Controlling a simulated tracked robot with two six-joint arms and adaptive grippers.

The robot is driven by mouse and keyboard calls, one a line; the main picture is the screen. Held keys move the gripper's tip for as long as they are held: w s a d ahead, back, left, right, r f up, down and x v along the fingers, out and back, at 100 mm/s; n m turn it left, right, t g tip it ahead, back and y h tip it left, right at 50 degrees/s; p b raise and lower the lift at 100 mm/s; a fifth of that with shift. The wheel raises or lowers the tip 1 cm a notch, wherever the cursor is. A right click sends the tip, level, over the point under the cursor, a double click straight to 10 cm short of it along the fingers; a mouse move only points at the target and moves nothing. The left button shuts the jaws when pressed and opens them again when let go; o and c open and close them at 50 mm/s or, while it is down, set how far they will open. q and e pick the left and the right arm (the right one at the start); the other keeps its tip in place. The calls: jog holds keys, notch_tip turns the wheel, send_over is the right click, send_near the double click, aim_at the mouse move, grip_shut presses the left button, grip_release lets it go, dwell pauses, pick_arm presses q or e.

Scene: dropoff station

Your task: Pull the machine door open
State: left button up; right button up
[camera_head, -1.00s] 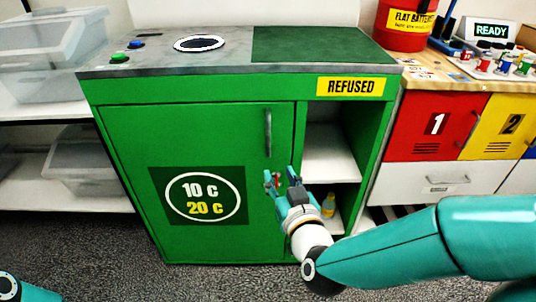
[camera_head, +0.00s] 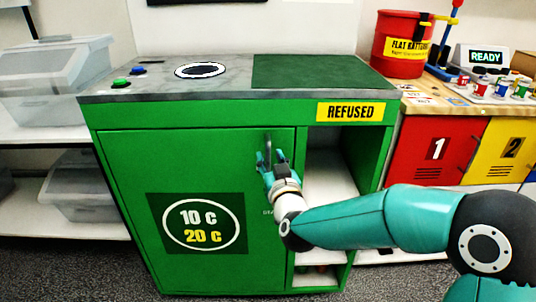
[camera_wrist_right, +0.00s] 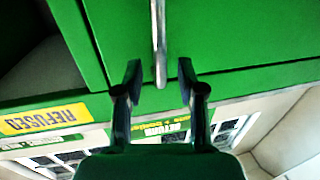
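The green machine door (camera_head: 130,170) is shut, with a "10 C 20 C" label on its front. Its vertical metal handle (camera_head: 268,149) is near the door's upper right edge and is partly hidden by my right gripper (camera_head: 271,165). In the right wrist view the right gripper (camera_wrist_right: 159,74) is open. The handle (camera_wrist_right: 158,35) runs between its two fingertips, with a gap on both sides, so the fingers are not closed on it. My left gripper is not in view.
An open shelf column under the "REFUSED" label (camera_head: 350,111) is right of the door. Plastic boxes (camera_head: 55,80) sit on shelves at left. Grey floor shows in front.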

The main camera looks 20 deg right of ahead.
jog(key=shift+w+d, duration=0.1)
jog(key=shift+w, duration=1.35)
grip_shut()
